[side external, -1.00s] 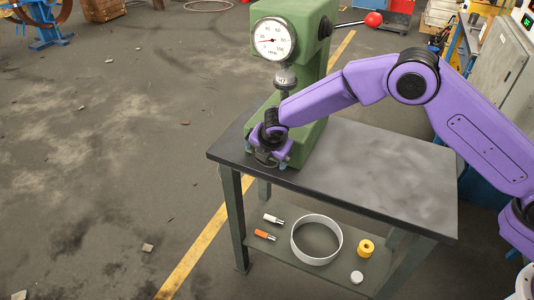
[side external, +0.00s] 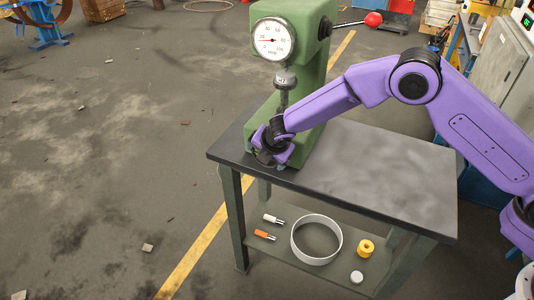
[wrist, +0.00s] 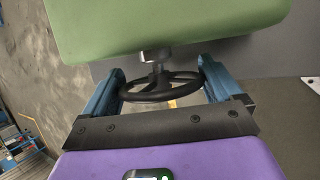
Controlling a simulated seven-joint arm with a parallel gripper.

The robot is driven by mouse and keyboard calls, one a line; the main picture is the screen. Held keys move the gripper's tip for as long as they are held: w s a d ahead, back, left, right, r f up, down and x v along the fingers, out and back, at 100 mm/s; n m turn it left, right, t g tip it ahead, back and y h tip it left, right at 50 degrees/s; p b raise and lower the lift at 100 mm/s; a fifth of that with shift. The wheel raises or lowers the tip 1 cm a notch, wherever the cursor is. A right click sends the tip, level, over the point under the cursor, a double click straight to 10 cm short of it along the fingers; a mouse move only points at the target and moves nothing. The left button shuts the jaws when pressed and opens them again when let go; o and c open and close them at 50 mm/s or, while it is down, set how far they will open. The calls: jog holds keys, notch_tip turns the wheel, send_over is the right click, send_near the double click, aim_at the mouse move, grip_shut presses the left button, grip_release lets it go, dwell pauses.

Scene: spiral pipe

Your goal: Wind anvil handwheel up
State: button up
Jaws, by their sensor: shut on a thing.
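The black spoked handwheel (wrist: 160,88) shows in the wrist view on a short silver shaft (wrist: 155,56) beside the green machine body. My gripper (wrist: 162,86) is shut on the wheel, with one blue finger on each side of its rim. In the side external view my gripper (side external: 271,156) is low at the front of the green tester (side external: 312,75), and it hides the wheel there. Above it a silver and dark spindle (side external: 285,80) hangs under the tester's head. The anvil cannot be made out clearly. The round white dial (side external: 273,39) has a red needle.
The tester stands on a dark-topped bench (side external: 385,185), whose right part is clear. The lower shelf holds a metal ring (side external: 317,222), a yellow spool (side external: 366,248), a white disc (side external: 357,277) and two small tools. A red-knobbed lever (side external: 373,19) sticks out right of the tester.

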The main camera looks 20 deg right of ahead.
dwell(0.5)
jog(key=o, duration=0.7)
jog(key=shift+r, duration=0.1)
jog(key=v, duration=1.7)
jog(key=shift+s+d, duration=0.3)
jog(key=shift+s, duration=0.05)
